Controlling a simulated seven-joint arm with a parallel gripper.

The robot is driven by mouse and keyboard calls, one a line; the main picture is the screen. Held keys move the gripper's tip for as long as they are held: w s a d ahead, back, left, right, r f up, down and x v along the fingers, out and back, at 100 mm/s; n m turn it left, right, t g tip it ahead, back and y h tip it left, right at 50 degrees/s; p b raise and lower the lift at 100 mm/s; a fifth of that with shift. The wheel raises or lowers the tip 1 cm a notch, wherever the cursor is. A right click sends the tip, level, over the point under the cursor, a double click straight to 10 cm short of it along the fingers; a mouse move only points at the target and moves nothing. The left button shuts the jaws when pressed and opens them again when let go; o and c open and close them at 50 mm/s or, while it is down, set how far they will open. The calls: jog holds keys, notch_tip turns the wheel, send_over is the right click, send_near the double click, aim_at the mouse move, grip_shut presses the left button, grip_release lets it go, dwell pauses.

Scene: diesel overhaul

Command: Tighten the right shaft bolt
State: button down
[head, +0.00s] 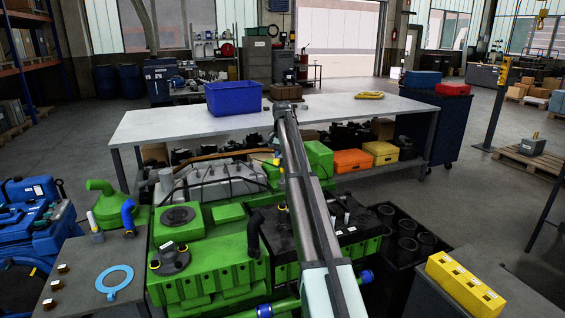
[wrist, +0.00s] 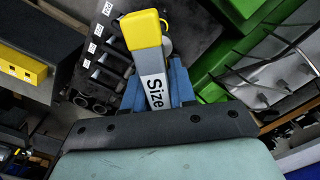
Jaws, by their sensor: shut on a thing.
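In the wrist view my gripper (wrist: 157,88) has its blue fingers shut on a grey tool with a yellow end (wrist: 143,30); the word "Size" shows on its grey side. The tool points away from the palm, and its far end is not clear. In the head view my arm crosses the green engine (head: 213,252), and I cannot make out my gripper there. The engine's right part has a black top (head: 350,228) with several small upright pieces. I cannot tell which piece is the right shaft bolt; part of this area is hidden behind my arm.
A yellow block (head: 465,285) stands on a grey surface at front right. A black tray (head: 408,240) of dark cylinders lies beside the engine. A blue ring (head: 115,282) and several bolts lie at left. The long bench (head: 180,125) behind holds a blue bin (head: 232,98).

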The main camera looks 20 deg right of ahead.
aim_at(282, 181)
jog(key=n, duration=0.5)
jog(key=shift+f, duration=0.2)
jog(key=n, duration=0.5)
jog(key=shift+f, duration=0.25)
jog(key=n, duration=0.6)
jog(key=shift+f, duration=0.35)
jog(key=n, duration=0.4)
jog(key=shift+f+n, duration=0.35)
jog(key=shift+n, duration=0.05)
jog(key=n, duration=0.5)
jog(key=shift+f+n, duration=0.4)
jog(key=n, duration=0.6)
jog(key=shift+f, duration=2.2)
